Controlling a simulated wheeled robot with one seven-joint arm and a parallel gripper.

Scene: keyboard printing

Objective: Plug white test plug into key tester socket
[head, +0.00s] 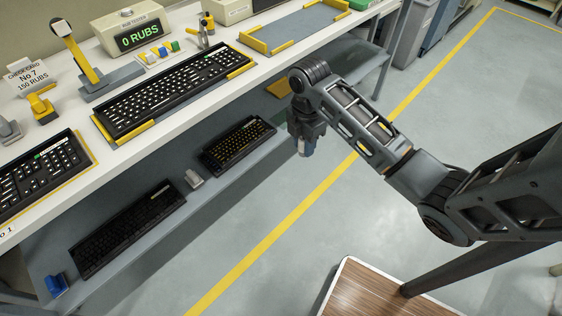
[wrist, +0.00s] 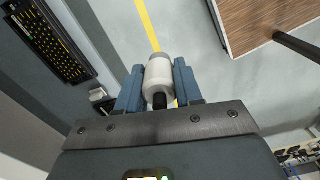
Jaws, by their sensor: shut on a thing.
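The white test plug (wrist: 159,78) is a white cylinder with a dark narrow end, seen between the blue fingers in the wrist view. My gripper (wrist: 159,85) is shut on it. In the head view my gripper (head: 304,148) hangs over the floor in front of the bench, apart from bench and shelf. The plug is too small to make out clearly there. A small grey-white block (head: 194,179) sits on the lower shelf between two keyboards; it also shows in the wrist view (wrist: 99,94). I cannot tell whether it is the key tester socket.
Keyboards (head: 175,88) and a tester display reading "0 RUBS" (head: 139,36) stand on the white bench. A lower shelf (head: 225,175) holds a dark keyboard (head: 125,230) and one with yellow legends (head: 238,143). A wood-topped table (head: 380,290) stands at the bottom. Floor between is free.

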